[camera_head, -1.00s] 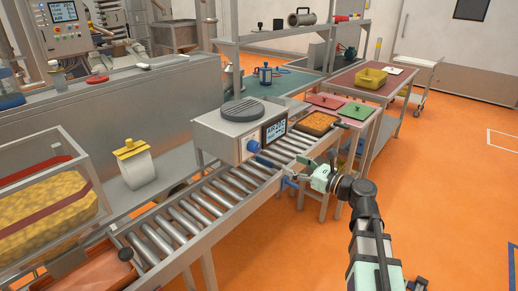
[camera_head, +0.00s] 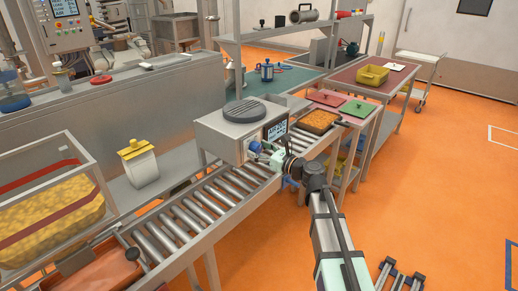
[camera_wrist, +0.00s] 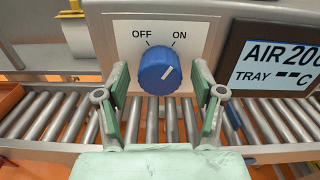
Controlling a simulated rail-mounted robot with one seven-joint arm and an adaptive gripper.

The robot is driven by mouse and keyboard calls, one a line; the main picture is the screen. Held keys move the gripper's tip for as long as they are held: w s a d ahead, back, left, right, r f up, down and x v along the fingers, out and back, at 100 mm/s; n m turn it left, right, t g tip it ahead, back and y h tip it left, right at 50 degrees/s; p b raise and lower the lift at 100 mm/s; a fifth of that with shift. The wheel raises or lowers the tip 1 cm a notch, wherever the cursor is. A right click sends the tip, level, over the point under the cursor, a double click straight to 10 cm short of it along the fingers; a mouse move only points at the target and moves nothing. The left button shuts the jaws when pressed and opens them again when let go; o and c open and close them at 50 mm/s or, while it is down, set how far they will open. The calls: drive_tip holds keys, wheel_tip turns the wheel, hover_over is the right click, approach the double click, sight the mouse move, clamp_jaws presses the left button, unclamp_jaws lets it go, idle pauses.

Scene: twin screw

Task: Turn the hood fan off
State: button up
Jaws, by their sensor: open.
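The hood fan unit is a grey box (camera_head: 222,137) with a round dark grille on top, standing over the roller conveyor. Its blue round knob (camera_wrist: 158,70) is on a white front plate, under the printed words OFF at left and ON at right. The knob's white pointer mark slants up and right, toward ON. My gripper (camera_wrist: 160,82) is open, with one green finger on each side of the knob. The fingers look apart from it; I cannot tell how deep they reach.
A display (camera_wrist: 278,62) right of the knob reads AIR and TRAY, its right end cut off. Conveyor rollers (camera_head: 192,214) run below the unit. A tray of orange-brown pieces (camera_head: 318,121) sits to the right.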

drive_tip(key=c, duration=1.1)
drive_tip(key=shift+c, duration=0.2)
drive_tip(key=shift+f+n+b, duration=0.1)
drive_tip(key=shift+n+b, duration=0.2)
drive_tip(key=shift+b, duration=0.2)
drive_tip(key=shift+w+f+n+b, duration=0.15)
drive_tip(key=shift+n+b, duration=0.65)
drive_tip(key=shift+b, duration=0.4)
drive_tip(key=n+b, duration=0.3)
drive_tip(key=b, duration=0.1)
drive_tip(key=shift+n+b, duration=0.3)
drive_tip(key=n+b, duration=0.3)
drive_tip(key=b, duration=0.1)
drive_tip(key=shift+r+n+b, duration=0.25)
drive_tip(key=shift+n+b, duration=1.2)
drive_tip(key=shift+n, duration=0.15)
